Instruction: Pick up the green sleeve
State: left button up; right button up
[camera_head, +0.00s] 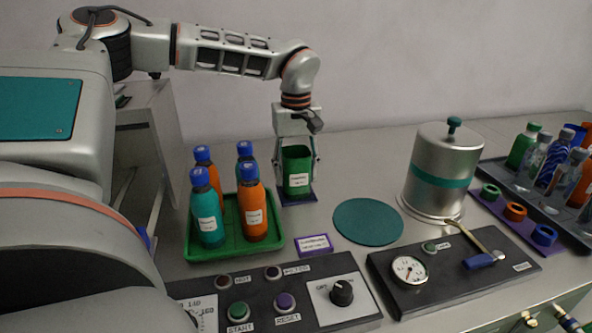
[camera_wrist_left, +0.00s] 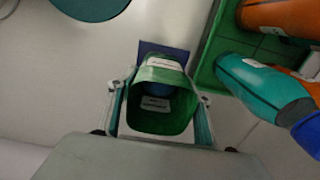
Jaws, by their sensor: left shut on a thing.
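The green sleeve (camera_head: 297,160) is an open-topped green tube with a white label, upright at the back of the table. It also shows in the left wrist view (camera_wrist_left: 160,120), where I look into its open mouth and see something blue inside. My left gripper (camera_head: 298,178) points down and is shut on the sleeve, one finger on each side. It shows in the left wrist view too (camera_wrist_left: 162,112). A dark blue pad (camera_head: 297,201) lies beneath the sleeve; I cannot tell whether they touch. My right gripper is not in view.
A green tray (camera_head: 230,249) with several teal and orange bottles stands close left of the sleeve. A teal disc (camera_head: 368,222) and a metal cylinder (camera_head: 441,165) are to the right. Control panels (camera_head: 455,272) line the front. A rack of bottles (camera_head: 557,215) stands far right.

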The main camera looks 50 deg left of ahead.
pick_arm(q)
jog(key=shift+r, duration=0.1)
jog(key=shift+r, duration=0.2)
notch_tip(320, 180, up, 19)
jog(key=p, duration=0.2)
jog(key=shift+r+p, duration=0.2)
jog(key=shift+p, duration=0.1)
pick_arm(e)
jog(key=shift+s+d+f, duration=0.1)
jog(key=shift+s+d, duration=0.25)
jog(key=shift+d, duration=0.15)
pick_arm(q)
jog(key=shift+r+p, duration=0.3)
jog(key=shift+r, duration=0.5)
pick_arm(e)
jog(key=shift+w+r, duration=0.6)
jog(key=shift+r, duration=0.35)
